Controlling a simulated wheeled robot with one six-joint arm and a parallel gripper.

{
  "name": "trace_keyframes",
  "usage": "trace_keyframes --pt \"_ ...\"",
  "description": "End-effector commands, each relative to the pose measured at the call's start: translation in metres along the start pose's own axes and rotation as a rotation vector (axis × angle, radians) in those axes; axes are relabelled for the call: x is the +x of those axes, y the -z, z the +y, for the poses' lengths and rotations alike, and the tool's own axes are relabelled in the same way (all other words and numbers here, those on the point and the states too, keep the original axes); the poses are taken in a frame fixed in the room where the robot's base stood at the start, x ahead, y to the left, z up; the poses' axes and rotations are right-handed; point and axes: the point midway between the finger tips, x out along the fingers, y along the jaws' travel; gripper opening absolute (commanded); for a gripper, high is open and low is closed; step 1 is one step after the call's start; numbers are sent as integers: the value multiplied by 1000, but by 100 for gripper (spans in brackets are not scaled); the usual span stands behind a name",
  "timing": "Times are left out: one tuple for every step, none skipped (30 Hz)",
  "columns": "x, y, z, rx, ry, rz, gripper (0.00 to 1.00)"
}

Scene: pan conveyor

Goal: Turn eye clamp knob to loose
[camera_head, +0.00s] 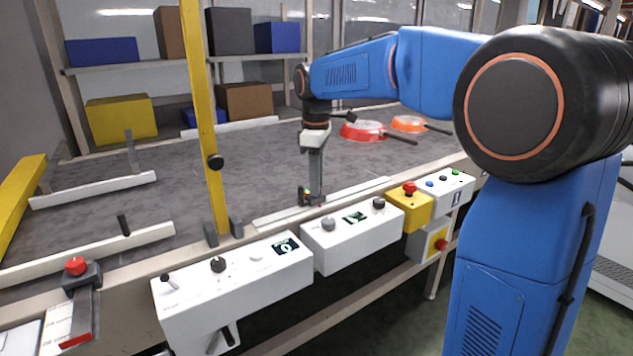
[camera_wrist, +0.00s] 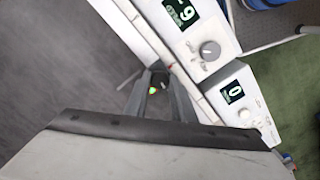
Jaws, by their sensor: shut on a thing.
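My gripper (camera_head: 313,196) points straight down at the near edge of the conveyor, behind the middle control box. It is shut on the small dark eye clamp knob, which the fingers mostly hide. A dark clamp block (camera_head: 304,194) shows beside the fingertips, low on the rail. In the wrist view, the fingers of my gripper (camera_wrist: 158,82) come together around a small dark part with a green light (camera_wrist: 152,90). The knob's own shape and turn angle cannot be made out.
Control boxes with knobs and displays (camera_head: 355,234) line the near edge. A yellow post (camera_head: 204,120) rises to the left. A red pan (camera_head: 362,131) and an orange pan (camera_head: 407,123) lie on the belt (camera_head: 260,165) behind my gripper. The belt's middle is clear.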

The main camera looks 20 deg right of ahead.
Motion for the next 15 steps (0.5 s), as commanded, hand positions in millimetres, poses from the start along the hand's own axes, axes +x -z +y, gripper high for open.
trace_keyframes --pt "0 0 0 -23 -1 1 1" --pt "0 0 0 -38 -1 1 1" --pt "0 0 0 -54 -1 1 1" --pt "0 0 0 -66 -1 1 1" --pt "0 0 0 -77 -1 1 1" --pt "0 0 0 -89 -1 1 1" --pt "0 0 0 -97 -1 1 1" --pt "0 0 0 -104 -1 1 1" --pt "0 0 0 -112 -1 1 1" --pt "0 0 0 -117 -1 1 1" --pt "0 0 0 -121 -1 1 1" --pt "0 0 0 -126 -1 1 1" --pt "0 0 0 -129 -1 1 1" --pt "0 0 0 -130 -1 1 1" --pt "0 0 0 -132 -1 1 1"
